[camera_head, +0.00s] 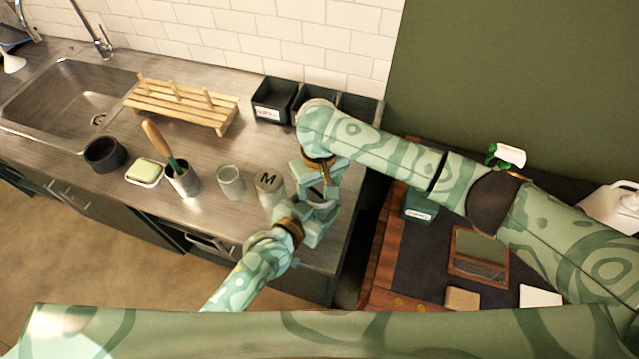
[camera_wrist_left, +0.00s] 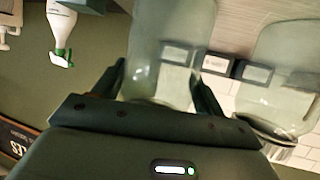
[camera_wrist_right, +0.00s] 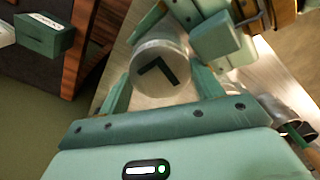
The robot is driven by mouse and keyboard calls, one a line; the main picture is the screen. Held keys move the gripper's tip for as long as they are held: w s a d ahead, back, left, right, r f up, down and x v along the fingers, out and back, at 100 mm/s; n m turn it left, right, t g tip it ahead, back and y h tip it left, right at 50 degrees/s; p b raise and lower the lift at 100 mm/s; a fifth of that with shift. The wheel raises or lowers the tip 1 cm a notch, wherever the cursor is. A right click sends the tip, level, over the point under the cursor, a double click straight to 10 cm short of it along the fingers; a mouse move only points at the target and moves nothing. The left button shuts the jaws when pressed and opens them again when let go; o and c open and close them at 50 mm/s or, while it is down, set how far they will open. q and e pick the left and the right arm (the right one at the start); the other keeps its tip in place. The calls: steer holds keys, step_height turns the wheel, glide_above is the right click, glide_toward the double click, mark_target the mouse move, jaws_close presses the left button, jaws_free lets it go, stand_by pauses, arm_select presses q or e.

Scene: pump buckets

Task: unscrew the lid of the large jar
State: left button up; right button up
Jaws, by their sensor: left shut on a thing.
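The large jar (camera_wrist_left: 170,45) is clear glass and stands between the fingers of my left gripper (camera_wrist_left: 160,88) in the left wrist view. My left gripper is shut on its body. In the right wrist view its round grey lid (camera_wrist_right: 160,68) carries a dark letter L. My right gripper (camera_wrist_right: 164,90) is open, with one finger to each side of the lid; I cannot tell whether they touch it. In the head view my right gripper (camera_head: 319,178) is above my left gripper (camera_head: 316,217), and the two mostly hide the jar.
A jar with a lid marked M (camera_head: 268,183) stands close left of the grippers, with a smaller jar (camera_head: 230,182) beyond it. A utensil cup (camera_head: 184,182), soap dish (camera_head: 144,173) and dark bowl (camera_head: 104,154) stand further left. Black bins (camera_head: 273,100) line the wall.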

steer(key=o, duration=0.4)
step_height(320, 180, up, 4)
steer(key=shift+r, duration=0.2)
steer(key=shift+w+r, duration=0.1)
steer(key=shift+r, duration=0.1)
steer(key=shift+c, duration=0.3)
steer(key=shift+w+d+r+m, duration=0.1)
steer(key=shift+w+r+m, duration=0.2)
steer(key=shift+r, duration=0.25)
steer(key=shift+w+r+m, duration=0.15)
steer(key=shift+r+m, duration=0.25)
steer(key=shift+r, duration=0.1)
steer(key=m, duration=0.2)
steer(key=r+m, duration=0.1)
steer(key=shift+s+m, duration=0.25)
steer(key=shift+m, duration=0.15)
steer(key=m, duration=0.3)
steer(key=shift+s, duration=0.35)
steer(key=shift+f+m, duration=0.1)
steer(key=shift+m, duration=0.3)
step_height(320, 180, down, 8)
steer(key=shift+r, duration=0.1)
